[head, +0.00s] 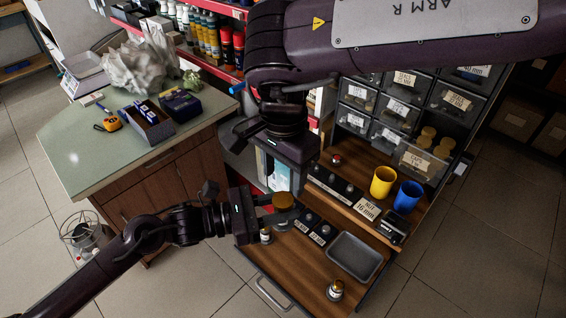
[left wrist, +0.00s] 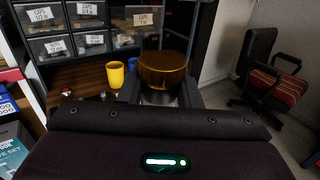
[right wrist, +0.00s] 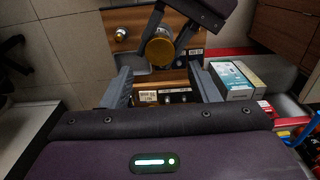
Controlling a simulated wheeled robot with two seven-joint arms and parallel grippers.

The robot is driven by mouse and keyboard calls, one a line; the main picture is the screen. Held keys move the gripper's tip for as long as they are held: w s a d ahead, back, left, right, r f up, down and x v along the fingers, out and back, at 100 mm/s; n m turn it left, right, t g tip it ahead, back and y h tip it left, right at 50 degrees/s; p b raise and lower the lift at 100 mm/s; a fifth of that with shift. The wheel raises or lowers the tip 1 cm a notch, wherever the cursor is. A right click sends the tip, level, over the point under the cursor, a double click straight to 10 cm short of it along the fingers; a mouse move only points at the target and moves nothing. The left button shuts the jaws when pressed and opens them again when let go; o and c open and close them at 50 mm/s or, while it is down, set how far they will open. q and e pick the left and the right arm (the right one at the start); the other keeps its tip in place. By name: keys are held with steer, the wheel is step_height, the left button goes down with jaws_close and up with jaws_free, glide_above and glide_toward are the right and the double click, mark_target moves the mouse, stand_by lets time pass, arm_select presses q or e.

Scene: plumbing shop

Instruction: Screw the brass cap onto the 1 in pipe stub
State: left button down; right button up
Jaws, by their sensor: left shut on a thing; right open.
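In the right wrist view the cap (right wrist: 159,48) shows from above, beyond the tips of my right gripper (right wrist: 160,87). The right gripper is open and empty, its fingers pointing down above and behind the cap in the head view. I cannot make out which fitting is the 1 in pipe stub.
A brass-topped fitting (head: 335,290) stands by a grey tray (head: 355,256) on the lower board. A yellow cup (head: 382,181) and blue cup (head: 407,196) stand on the upper shelf, below labelled drawers (head: 397,107). A green-topped counter (head: 100,145) is at left.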

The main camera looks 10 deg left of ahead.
mark_target(283, 199)
step_height(283, 199, down, 6)
steer(key=shift+r, duration=0.1)
stand_by(0.4)
steer(key=c, duration=1)
steer(key=m, duration=0.3)
steer(key=shift+w, duration=0.1)
steer(key=o, duration=1.1)
